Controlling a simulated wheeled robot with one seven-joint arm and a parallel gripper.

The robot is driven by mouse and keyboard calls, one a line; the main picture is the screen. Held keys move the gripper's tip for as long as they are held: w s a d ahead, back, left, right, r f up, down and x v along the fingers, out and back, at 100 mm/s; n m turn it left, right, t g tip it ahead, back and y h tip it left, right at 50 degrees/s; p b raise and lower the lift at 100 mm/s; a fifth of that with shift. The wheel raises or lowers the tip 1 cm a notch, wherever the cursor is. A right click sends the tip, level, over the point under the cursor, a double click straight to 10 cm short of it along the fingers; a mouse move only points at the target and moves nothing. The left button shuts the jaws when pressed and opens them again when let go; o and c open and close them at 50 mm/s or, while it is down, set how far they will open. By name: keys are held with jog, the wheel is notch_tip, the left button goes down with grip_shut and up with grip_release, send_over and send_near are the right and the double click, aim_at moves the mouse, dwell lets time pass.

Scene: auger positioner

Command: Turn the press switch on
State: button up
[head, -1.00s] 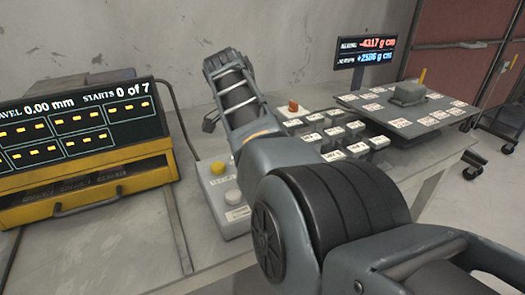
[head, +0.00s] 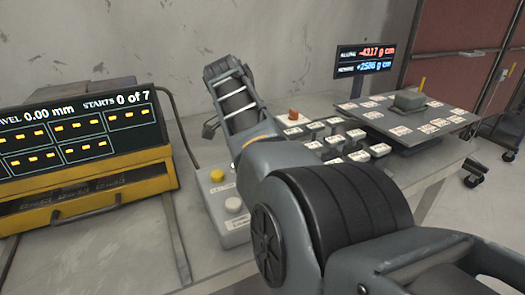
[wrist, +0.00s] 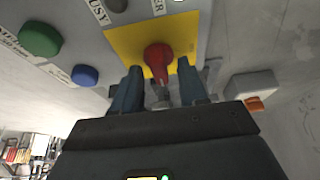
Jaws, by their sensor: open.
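In the wrist view a red knob (wrist: 158,60) with a narrow grip stands on a yellow plate (wrist: 126,45). My gripper (wrist: 160,68) is open, with one finger on each side of the knob; whether they touch it I cannot tell. No label naming the press switch is readable, though the red knob is the switch nearest my fingers. In the head view my arm hides the gripper and this knob.
A green button (wrist: 40,38) and a blue button (wrist: 85,75) lie left of the plate. A pale box with an orange part (wrist: 254,104) is at right. The head view shows a yellow display unit (head: 90,192), a two-button box (head: 229,228) and a labelled platform (head: 405,130).

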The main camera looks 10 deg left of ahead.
jog(key=v, duration=0.7)
jog(key=shift+a+r, duration=0.2)
jog(key=shift+r, duration=0.15)
jog(key=shift+s, duration=0.2)
